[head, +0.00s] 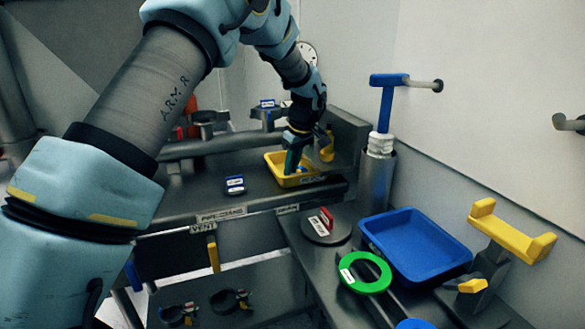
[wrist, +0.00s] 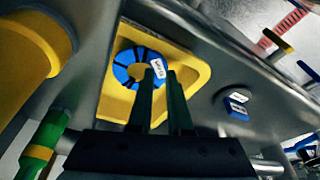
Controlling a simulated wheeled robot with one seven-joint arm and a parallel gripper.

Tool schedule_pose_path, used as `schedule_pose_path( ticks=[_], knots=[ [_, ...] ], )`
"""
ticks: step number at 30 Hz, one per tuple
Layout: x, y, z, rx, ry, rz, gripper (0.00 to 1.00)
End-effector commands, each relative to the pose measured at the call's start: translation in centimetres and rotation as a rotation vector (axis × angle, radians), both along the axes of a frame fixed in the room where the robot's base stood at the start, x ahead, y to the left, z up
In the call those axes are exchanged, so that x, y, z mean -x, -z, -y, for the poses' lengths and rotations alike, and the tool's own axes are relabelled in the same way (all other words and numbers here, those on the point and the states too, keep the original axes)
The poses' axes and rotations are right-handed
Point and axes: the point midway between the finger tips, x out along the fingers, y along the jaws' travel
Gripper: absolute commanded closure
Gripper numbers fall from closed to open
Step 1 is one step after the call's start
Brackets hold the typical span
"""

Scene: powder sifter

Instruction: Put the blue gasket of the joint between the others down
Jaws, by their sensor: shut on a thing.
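The blue gasket (wrist: 126,66) is a segmented ring with a white label. In the wrist view it shows over the yellow tray (wrist: 115,104), at my fingertips. My gripper (wrist: 163,78) is shut on the gasket at its labelled side. In the head view my gripper (head: 294,165) points down into the yellow tray (head: 286,183) on the back bench, and the gasket cannot be made out there. I cannot tell whether the gasket touches the tray floor.
A small blue labelled block (head: 235,185) lies left of the tray. A green ring (head: 364,272), a disc with a red handle (head: 326,226), a blue tray (head: 415,246) and a yellow cradle (head: 512,235) are at front right. A blue-handled tool (head: 387,105) stands in a metal cylinder.

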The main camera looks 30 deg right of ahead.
Motion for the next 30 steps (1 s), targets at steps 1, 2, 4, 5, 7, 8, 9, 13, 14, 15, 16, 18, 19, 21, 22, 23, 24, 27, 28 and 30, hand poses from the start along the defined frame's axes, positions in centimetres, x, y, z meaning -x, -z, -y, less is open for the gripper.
schedule_pose_path(
  ticks=[1, 2, 4, 5, 7, 8, 9, 13, 14, 15, 16, 18, 19, 21, 22, 23, 24, 27, 28, 30],
  knots=[
    [0.0, 0.6, -0.1, -0.003, 0.001, -0.003, 1.00],
    [0.1, 0.6, 0.1, -0.002, 0.000, -0.003, 1.00],
    [0.1, 1.0, 0.3, -0.001, 0.001, -0.001, 1.00],
    [0.1, 1.2, 0.4, 0.000, 0.001, 0.000, 1.00],
    [0.0, 1.3, 0.4, 0.001, 0.001, 0.000, 1.00],
    [0.0, 1.3, 0.4, 0.001, 0.000, 0.000, 1.00],
    [0.0, 1.3, 0.4, 0.001, 0.000, 0.000, 1.00],
    [0.0, 1.6, 0.4, 0.000, 0.000, 0.000, 1.00],
    [0.0, 1.7, 0.4, 0.001, 0.000, 0.000, 1.00],
    [0.0, 1.7, 0.4, 0.001, 0.000, 0.000, 0.82],
    [0.0, 1.6, 0.4, 0.001, 0.000, 0.000, 0.78],
    [0.0, 1.6, 0.4, 0.001, 0.000, 0.000, 0.70],
    [0.1, 1.6, 0.4, 0.001, 0.000, 0.000, 0.67],
    [0.1, 1.6, 0.4, 0.001, 0.000, 0.000, 0.59],
    [0.1, 1.6, 0.4, 0.000, 0.000, 0.000, 0.56],
    [0.1, 1.6, 0.4, 0.001, 0.000, 0.000, 0.53],
    [0.1, 1.6, 0.4, 0.000, 0.000, 0.000, 0.53],
    [0.1, 1.6, 0.4, 0.001, 0.000, 0.000, 0.53],
    [0.1, 1.6, 0.4, 0.001, 0.000, 0.000, 0.53],
    [0.0, 1.5, 0.4, 0.001, 0.000, 0.000, 0.53]
  ],
)
